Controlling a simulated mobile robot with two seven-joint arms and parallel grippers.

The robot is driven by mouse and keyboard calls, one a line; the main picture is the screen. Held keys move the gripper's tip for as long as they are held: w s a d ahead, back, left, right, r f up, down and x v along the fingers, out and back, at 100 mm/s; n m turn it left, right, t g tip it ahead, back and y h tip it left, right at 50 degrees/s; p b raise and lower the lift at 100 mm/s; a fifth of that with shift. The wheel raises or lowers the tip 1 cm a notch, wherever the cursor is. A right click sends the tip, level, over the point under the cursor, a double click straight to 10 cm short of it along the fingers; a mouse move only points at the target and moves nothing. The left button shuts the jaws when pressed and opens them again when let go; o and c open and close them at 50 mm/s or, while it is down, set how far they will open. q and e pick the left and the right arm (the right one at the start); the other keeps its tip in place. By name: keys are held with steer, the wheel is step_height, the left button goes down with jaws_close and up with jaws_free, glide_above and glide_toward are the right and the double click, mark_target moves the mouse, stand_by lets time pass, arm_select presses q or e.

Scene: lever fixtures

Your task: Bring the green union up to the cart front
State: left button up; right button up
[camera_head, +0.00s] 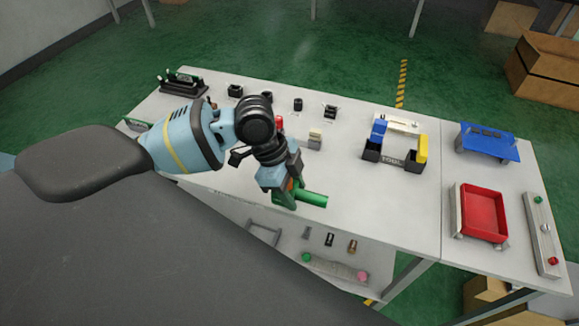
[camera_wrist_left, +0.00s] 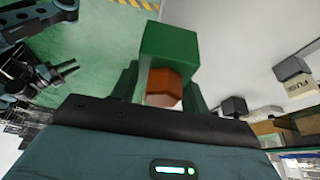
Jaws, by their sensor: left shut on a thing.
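The green union (camera_head: 313,198) shows as a green cylinder lying over the front part of the white table, pointing right. My left gripper (camera_head: 287,190) is shut on it at its left end. In the left wrist view a green block-shaped end (camera_wrist_left: 168,45) and an orange-brown hexagonal part (camera_wrist_left: 164,84) sit between the fingers. The gripper hides part of the union, and I cannot tell whether it touches the table. I cannot pick out a cart front for sure.
On the table (camera_head: 375,215) stand a toolbox with blue and yellow parts (camera_head: 395,145), a red tray (camera_head: 483,212) and a blue stand (camera_head: 488,143). Several small black fixtures line the back. A lower shelf (camera_head: 345,255) holds small parts. The table front right of the union is clear.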

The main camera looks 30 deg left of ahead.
arm_select(q)
steer(key=w+a, duration=0.1)
steer(key=w, duration=0.1)
steer(key=w+a, duration=0.3)
steer(key=w, duration=0.2)
steer(key=shift+a+f, duration=0.35)
steer(key=shift+a, duration=0.05)
steer(key=shift+f, duration=1.75)
steer(key=shift+f, duration=0.2)
steer(key=o, duration=1)
steer(key=shift+r, duration=0.1)
steer(key=v, duration=1.2)
steer(key=shift+a, duration=0.1)
